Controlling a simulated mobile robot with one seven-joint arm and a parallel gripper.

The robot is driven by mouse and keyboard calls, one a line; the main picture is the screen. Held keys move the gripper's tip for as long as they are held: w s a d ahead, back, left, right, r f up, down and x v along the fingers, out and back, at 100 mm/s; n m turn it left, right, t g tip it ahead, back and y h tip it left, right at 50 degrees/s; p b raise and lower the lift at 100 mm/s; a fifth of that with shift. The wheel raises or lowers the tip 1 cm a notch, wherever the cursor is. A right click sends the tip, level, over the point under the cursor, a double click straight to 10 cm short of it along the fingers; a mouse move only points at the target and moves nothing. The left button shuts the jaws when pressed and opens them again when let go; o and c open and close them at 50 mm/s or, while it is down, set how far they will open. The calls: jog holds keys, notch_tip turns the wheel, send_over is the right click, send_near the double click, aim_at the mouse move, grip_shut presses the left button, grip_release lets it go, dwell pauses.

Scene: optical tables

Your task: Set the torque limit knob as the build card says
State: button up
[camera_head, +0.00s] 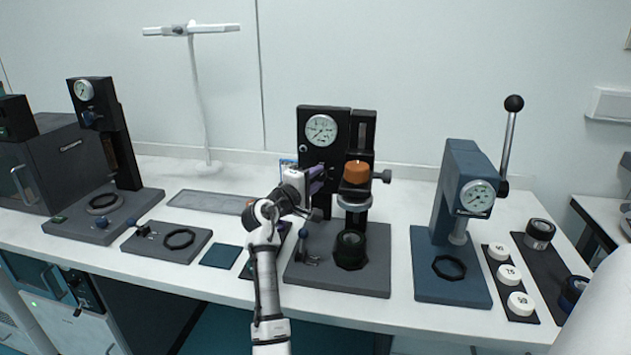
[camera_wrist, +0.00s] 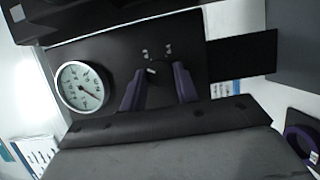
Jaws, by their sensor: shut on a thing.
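The torque limit knob (camera_wrist: 156,70) is a small dark knob on the black panel of the middle stand, with small pale marks around it. My gripper (camera_wrist: 158,88) is shut on it, its two purple-grey fingers on either side. In the head view my gripper (camera_head: 318,180) reaches the front of the middle stand (camera_head: 311,150), below its round dial gauge (camera_head: 321,130). The gauge also shows in the wrist view (camera_wrist: 82,87). The knob is hidden behind my gripper in the head view. The build card cannot be made out for certain, and no setting is readable.
An orange-topped part (camera_head: 357,171) sits just right of my gripper on the middle stand, above a dark ring fixture (camera_head: 350,249). A blue lever press (camera_head: 459,190) stands to the right. A black gauge stand (camera_head: 113,140) is at left. A grey tray (camera_head: 212,198) lies behind my arm.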

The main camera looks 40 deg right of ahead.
jog(key=m+y, duration=0.2)
jog(key=m, duration=0.2)
jog(key=shift+r+p, duration=0.15)
jog(key=shift+p, duration=0.15)
jog(key=shift+m, duration=0.3)
jog(key=o, duration=1)
jog(key=shift+c, duration=0.2)
jog(key=b+v, duration=0.3)
jog(key=v, duration=1.1)
jog(key=shift+d+r, duration=0.1)
jog(key=shift+d, duration=0.05)
